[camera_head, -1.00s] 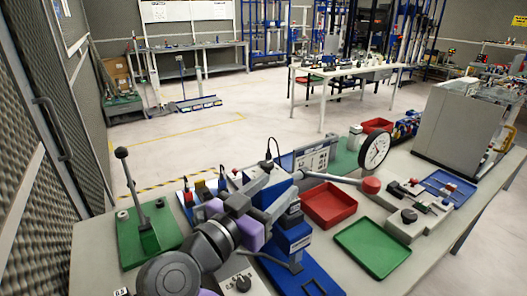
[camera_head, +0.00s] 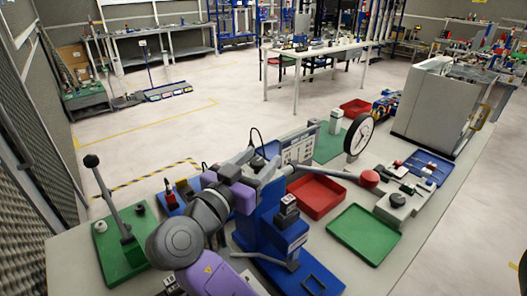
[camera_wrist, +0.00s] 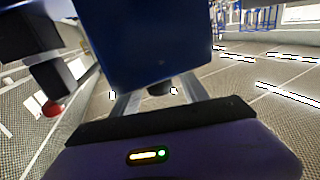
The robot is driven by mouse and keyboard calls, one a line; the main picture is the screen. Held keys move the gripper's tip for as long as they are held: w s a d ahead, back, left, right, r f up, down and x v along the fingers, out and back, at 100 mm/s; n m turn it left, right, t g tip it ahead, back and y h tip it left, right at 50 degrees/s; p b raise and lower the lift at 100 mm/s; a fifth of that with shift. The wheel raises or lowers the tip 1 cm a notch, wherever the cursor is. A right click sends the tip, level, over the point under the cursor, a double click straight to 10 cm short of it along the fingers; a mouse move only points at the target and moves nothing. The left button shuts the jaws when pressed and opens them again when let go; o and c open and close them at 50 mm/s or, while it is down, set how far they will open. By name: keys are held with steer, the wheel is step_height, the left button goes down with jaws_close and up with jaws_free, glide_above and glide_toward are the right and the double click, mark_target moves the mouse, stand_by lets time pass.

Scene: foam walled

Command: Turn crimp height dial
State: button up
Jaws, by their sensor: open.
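The blue crimp press (camera_head: 268,225) stands on the bench, with a grey lever ending in a red ball (camera_head: 369,179). My gripper (camera_wrist: 160,91) is open in the wrist view, its two grey fingers spread under the large blue press housing (camera_wrist: 150,45). A small dark round part (camera_wrist: 160,88), possibly the crimp height dial, shows between the fingers. I cannot tell whether they touch it. In the head view my purple and grey arm reaches the press's left side, and the fingertips cannot be made out.
A red tray (camera_head: 317,211) and a green tray (camera_head: 345,228) lie right of the press. A green base with an upright lever (camera_head: 105,190) is at left. A grey box-like machine (camera_head: 430,110) stands at back right.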

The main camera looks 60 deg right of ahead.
steer(key=shift+w+d, duration=0.1)
steer(key=shift+d, duration=1.1)
jaws_close()
steer(key=shift+n+t, duration=0.3)
steer(key=shift+t, duration=0.2)
steer(key=n+t, duration=0.1)
steer(key=t, duration=0.1)
steer(key=n+t+y+b, duration=0.1)
steer(key=n+t, duration=0.1)
steer(key=t, duration=0.1)
steer(key=shift+w+a+y, duration=0.1)
steer(key=shift+w+y, duration=0.2)
steer(key=shift+w, duration=0.1)
steer(key=shift+w+a+n+t+y, duration=0.15)
steer(key=shift+w+n+t+y, duration=0.1)
steer(key=shift+n+t+y, duration=0.7)
steer(key=shift+w+a+n+t+y, duration=0.2)
steer(key=shift+n+t+y, duration=0.35)
steer(key=shift+n+t, duration=0.7)
steer(key=shift+t+p, duration=0.3)
steer(key=shift+t, duration=0.2)
